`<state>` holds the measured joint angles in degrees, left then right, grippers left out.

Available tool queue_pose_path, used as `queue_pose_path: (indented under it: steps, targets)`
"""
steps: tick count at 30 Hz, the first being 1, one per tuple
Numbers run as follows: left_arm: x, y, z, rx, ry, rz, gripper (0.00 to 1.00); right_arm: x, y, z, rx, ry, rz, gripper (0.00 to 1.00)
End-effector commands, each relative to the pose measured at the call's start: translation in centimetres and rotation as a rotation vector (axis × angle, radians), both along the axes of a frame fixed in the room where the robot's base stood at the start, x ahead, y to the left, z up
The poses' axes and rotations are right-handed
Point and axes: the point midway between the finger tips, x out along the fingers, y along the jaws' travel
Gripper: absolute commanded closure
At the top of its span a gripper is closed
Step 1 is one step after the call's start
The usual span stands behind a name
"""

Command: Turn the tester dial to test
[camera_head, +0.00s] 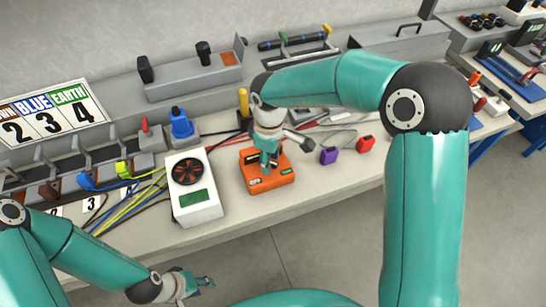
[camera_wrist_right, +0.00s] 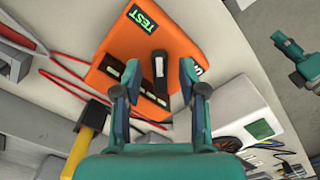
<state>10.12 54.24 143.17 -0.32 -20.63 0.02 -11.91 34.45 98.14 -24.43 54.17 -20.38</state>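The orange tester (camera_head: 258,188) sits on the bench, right of the white meter. In the right wrist view the tester (camera_wrist_right: 185,35) shows a green TEST label (camera_wrist_right: 143,18) at its upper edge. Its dial is a dark bar knob (camera_wrist_right: 160,80) with a white mark at the end nearer that label; the mark does not point straight at it. My right gripper (camera_wrist_right: 159,80) is open, its fingers on either side of the knob, with visible gaps. In the head view the right gripper (camera_head: 268,163) covers the dial. My left gripper (camera_head: 200,284) hangs low, off the bench's front edge; its opening is unclear.
The white meter (camera_head: 193,190) with a round dark fan stands close left of the tester. A yellow-handled tool (camera_head: 243,102) is behind. Bare bench lies in front.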

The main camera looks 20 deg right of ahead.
Motion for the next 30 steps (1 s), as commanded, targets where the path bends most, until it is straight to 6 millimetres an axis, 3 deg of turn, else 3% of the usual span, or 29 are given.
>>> queue_pose_path:
  steps: [11,24,30]
  targets:
    - [0.0,0.0,0.1,0.000,0.000,0.000,0.60,0.1,0.0,0.9,0.000,-0.001,-0.001,0.58]
    - [0.0,0.0,0.0,0.000,0.000,0.000,0.60,0.1,0.0,8.8,0.001,-0.003,-0.001,0.58]
    - [0.0,0.0,0.0,0.000,0.000,0.000,0.60,0.1,0.0,11.3,0.001,-0.001,0.000,0.58]
